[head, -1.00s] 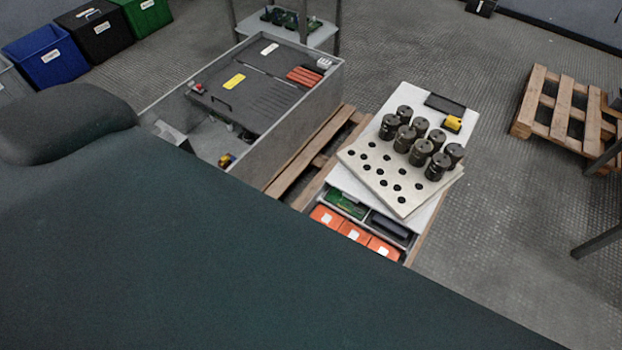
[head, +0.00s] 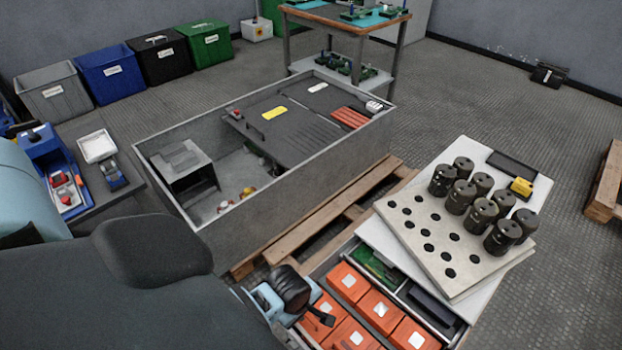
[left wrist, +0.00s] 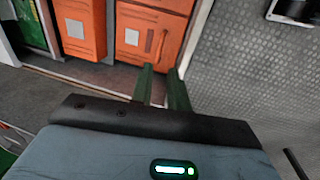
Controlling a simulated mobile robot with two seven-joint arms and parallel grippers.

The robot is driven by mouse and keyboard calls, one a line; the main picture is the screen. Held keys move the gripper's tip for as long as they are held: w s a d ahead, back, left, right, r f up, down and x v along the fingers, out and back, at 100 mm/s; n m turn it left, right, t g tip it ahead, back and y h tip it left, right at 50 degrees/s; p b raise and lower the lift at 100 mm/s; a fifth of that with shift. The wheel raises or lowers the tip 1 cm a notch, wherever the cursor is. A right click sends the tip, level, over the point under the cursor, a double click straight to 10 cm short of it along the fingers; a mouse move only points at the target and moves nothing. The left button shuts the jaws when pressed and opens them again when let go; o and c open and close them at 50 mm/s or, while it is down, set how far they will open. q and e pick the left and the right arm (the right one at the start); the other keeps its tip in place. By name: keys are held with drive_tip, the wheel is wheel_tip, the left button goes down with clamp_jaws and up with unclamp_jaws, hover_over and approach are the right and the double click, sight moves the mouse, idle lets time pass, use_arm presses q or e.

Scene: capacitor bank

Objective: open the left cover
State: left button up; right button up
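The grey cabinet (head: 300,188) stands open-topped in the middle of the head view. A dark cover with a yellow label (head: 275,113) and a handle (head: 236,121) lies flat over its middle. The left end is uncovered and shows parts inside. My left gripper (head: 322,318) is low in the head view, beside orange boxes and away from the cover. In the left wrist view its two dark green fingers (left wrist: 161,72) stand a narrow gap apart with nothing between them, close to an orange box (left wrist: 148,35). My right gripper is not in view.
A box with a red knob and blue tray (head: 60,180) stands at left. A pale perforated board with several black capacitors (head: 480,205) lies at right, above a drawer of orange boxes (head: 377,308). A wooden pallet (head: 335,215) lies under the cabinet.

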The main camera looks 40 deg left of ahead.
sight(310, 319)
use_arm(q)
drive_tip(key=f, duration=0.2)
drive_tip(key=f+b, duration=0.1)
drive_tip(key=f, duration=0.1)
drive_tip(key=w+f+b, duration=0.1)
drive_tip(key=f, duration=0.1)
drive_tip(key=shift+f, duration=0.15)
drive_tip(key=shift+w+f+b, duration=0.2)
drive_tip(key=shift+f+b, duration=0.2)
drive_tip(key=shift+f, duration=0.25)
clamp_jaws()
